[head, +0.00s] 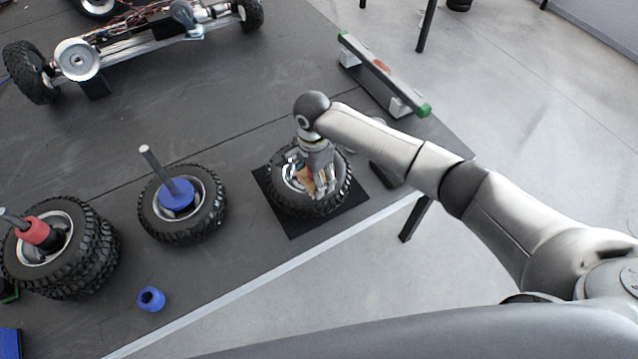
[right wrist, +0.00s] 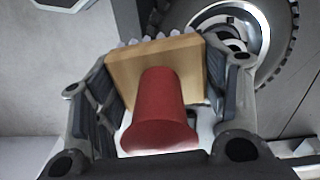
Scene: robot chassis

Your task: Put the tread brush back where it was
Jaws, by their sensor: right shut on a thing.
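My right gripper (head: 320,187) is shut on the tread brush (head: 306,179) above the wheel (head: 279,200) that lies on the black mat (head: 300,228). In the right wrist view the brush (right wrist: 160,110) shows a red handle, a tan wooden block and pale bristle tips at the far edge. The fingers of the right gripper (right wrist: 165,95) stand on both sides of the block. Part of a wheel (right wrist: 245,35) shows behind it. I cannot tell whether the bristles touch the tyre. My left gripper is not in view.
A dark flat object (head: 386,174) lies right of the mat. A green-ended rail (head: 405,93) stands near the table's right edge. Another wheel with a blue hub piece (head: 177,194), stacked wheels (head: 72,268), a blue ring (head: 151,299) and a chassis (head: 140,48) occupy the left and back.

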